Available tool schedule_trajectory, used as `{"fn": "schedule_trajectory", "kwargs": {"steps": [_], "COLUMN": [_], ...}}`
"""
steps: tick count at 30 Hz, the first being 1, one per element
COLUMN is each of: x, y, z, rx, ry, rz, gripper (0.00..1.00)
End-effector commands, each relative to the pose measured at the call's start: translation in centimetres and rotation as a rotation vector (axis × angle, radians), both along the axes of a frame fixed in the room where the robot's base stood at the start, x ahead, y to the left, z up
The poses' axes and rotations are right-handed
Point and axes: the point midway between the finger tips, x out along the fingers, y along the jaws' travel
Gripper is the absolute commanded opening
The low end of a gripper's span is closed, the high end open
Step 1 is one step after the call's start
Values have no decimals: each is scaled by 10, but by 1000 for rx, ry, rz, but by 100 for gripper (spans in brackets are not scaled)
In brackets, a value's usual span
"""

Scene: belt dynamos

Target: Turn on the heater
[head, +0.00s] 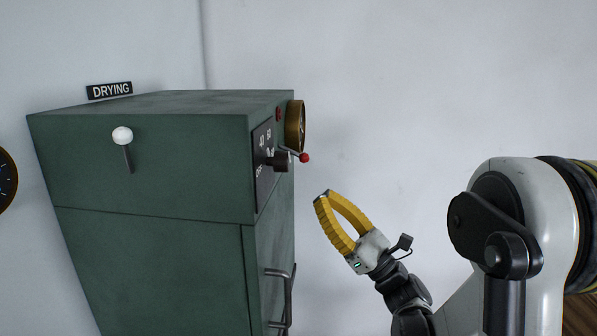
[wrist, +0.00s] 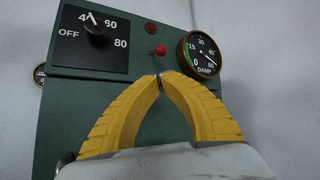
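A green cabinet (head: 150,155) stands at left in the head view, with a DRYING sign (head: 109,90) above it. Its front has a black dial plate (wrist: 68,48) marked OFF, 40, 60 and 80. The dial's black knob (wrist: 97,36) also shows edge-on in the head view (head: 278,162); its white pointer is at about 40. A red ball (wrist: 161,50) on a short stem also shows in the head view (head: 304,158). My gripper (head: 327,195) is empty, below and in front of the red ball, apart from it. Its yellow fingertips (wrist: 158,78) meet.
A round DAMP gauge (wrist: 203,54) and a dull red lamp (wrist: 151,27) are on the same front. A white-knobbed lever (head: 123,136) sits on the cabinet's side. Door handles (head: 288,300) stick out below.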

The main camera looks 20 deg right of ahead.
Motion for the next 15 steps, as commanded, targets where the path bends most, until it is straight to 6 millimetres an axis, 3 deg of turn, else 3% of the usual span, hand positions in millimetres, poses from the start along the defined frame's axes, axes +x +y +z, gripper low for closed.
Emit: {"fn": "schedule_trajectory", "kwargs": {"steps": [15], "x": [46], "y": [41], "z": [50], "rx": [-1], "ry": [0], "rz": [2], "gripper": [0]}}
